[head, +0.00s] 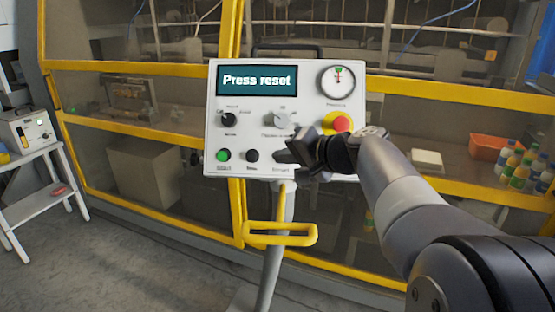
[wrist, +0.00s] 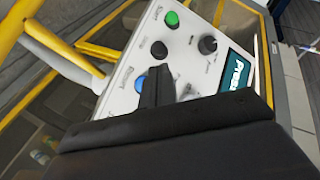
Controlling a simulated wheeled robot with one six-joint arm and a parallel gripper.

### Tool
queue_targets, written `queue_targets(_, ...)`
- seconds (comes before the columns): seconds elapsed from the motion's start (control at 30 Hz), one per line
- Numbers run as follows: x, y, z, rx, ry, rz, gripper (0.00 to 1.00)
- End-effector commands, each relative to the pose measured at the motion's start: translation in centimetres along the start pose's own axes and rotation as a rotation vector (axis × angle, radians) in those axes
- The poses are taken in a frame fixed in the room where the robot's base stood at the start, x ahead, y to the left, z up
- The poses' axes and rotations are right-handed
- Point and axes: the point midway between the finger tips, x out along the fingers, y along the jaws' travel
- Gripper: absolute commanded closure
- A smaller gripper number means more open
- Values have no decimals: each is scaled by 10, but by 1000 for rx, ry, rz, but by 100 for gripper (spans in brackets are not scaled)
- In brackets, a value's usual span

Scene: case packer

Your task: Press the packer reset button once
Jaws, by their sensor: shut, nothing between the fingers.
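The control panel (head: 213,140) is a white box on a post, and its screen (head: 257,80) reads "Press reset". In the wrist view the panel (wrist: 120,100) carries a blue button (wrist: 139,84) at the end of a row with a black and a green button. The blue button is partly hidden behind my fingers. The fingertips also show in the wrist view (wrist: 158,78), right beside the blue button. I cannot tell whether they touch it.
The panel also has a green button (head: 223,155), a black button (head: 252,155), two knobs, a gauge (head: 338,80) and a red stop button (head: 341,123) near my wrist. A yellow handle (head: 280,238) juts out below. The yellow-framed machine stands behind.

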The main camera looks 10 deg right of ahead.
Motion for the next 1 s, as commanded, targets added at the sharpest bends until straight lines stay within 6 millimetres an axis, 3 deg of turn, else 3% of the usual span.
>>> queue_targets(0.4,33,24,-23,0,1,0,100)
queue_targets(1.0,35,25,-26,0,1,-1,100)
